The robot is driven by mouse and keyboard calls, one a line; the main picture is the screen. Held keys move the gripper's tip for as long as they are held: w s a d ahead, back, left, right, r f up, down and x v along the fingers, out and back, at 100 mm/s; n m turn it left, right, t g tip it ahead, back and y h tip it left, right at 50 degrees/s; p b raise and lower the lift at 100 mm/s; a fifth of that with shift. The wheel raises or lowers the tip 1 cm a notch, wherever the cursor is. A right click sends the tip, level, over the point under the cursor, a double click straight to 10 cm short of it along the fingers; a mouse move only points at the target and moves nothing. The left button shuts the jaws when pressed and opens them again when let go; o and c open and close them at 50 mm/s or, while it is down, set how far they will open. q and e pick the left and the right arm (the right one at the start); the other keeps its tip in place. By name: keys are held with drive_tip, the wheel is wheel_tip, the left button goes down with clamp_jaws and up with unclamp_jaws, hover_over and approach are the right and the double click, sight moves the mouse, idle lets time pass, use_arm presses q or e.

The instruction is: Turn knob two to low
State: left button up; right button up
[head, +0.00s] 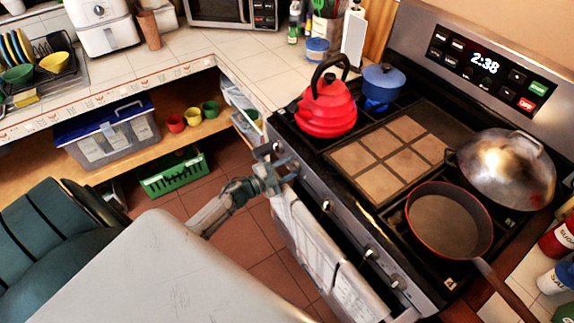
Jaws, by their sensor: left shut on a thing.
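The stove's front panel carries a row of knobs. One knob (277,147) shows at the left end, and others show at the middle (328,206) and right (371,254). My left gripper (284,168) reaches in from the left to the front panel. It is shut on a knob just right of the left-end one, probably knob two. The jaws hide that knob, so its setting cannot be read. A blue flame (375,104) shows under the blue pot (384,83) on the back left burner. My right gripper is not in view.
A red kettle (326,108) stands on the front left burner. A red-rimmed pan (448,222) and a domed wok (506,168) stand at the right. Tiled counter lies left of the stove.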

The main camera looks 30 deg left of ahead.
use_arm(q)
drive_tip(key=shift+f+n+p, duration=0.1)
drive_tip(key=shift+n+p, duration=0.2)
drive_tip(key=shift+n, duration=0.5)
drive_tip(key=o, duration=0.9)
drive_tip(key=shift+o, duration=0.2)
drive_tip(key=shift+s+a+f, duration=0.1)
drive_tip(key=shift+s+a, duration=0.1)
drive_tip(key=shift+s, duration=0.35)
drive_tip(key=b+v, duration=0.3)
drive_tip(key=v, duration=0.6)
drive_tip(key=shift+s, duration=0.35)
